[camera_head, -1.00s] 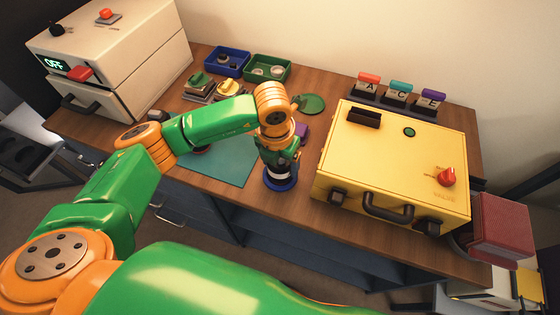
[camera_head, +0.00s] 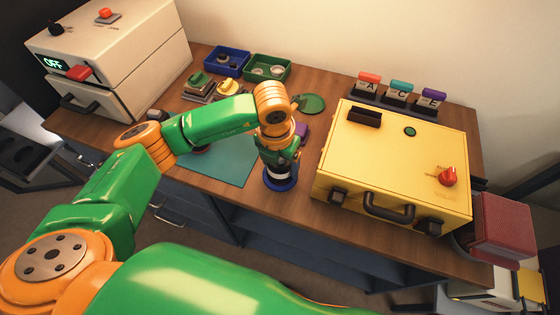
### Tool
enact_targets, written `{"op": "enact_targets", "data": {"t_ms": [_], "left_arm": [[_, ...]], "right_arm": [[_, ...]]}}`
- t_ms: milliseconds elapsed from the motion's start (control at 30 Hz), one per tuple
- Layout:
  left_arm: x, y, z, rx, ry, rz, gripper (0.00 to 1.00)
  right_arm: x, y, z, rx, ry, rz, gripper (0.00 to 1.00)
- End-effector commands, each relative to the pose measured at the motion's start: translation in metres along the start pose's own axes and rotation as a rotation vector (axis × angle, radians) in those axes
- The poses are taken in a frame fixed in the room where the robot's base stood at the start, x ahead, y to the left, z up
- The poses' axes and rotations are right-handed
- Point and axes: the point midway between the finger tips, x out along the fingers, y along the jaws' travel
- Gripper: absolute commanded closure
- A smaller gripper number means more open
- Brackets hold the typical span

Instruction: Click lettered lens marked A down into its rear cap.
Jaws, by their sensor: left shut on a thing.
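My left gripper (camera_head: 279,155) points down near the bench's front edge, between the teal mat and the yellow case. It is shut on a dark lens (camera_head: 281,170), which is mostly hidden by the fingers; no letter on it can be read. A round blue piece (camera_head: 281,184), which looks like the rear cap, shows directly under the lens at bench level. The lens appears upright over it; I cannot tell whether it is seated. My right gripper is not in view.
A yellow case (camera_head: 390,160) stands close on the right. A teal mat (camera_head: 232,168) lies to the left. Blue (camera_head: 208,69) and green (camera_head: 287,77) trays sit behind. Blocks lettered A (camera_head: 368,87), C and E stand at the back right. A white machine reading OFF is at left.

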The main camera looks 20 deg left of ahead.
Motion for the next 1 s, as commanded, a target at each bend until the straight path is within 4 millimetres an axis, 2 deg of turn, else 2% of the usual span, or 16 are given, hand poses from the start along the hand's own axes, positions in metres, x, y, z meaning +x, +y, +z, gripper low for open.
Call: {"op": "enact_targets", "data": {"t_ms": [667,1000], "left_arm": [[0.001,0.0,0.0,0.0,0.001,0.0,0.77],[-0.022,0.0,0.003,0.0,0.0,0.0,0.77]], "right_arm": [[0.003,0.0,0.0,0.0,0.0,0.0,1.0],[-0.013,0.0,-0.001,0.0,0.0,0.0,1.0]]}}
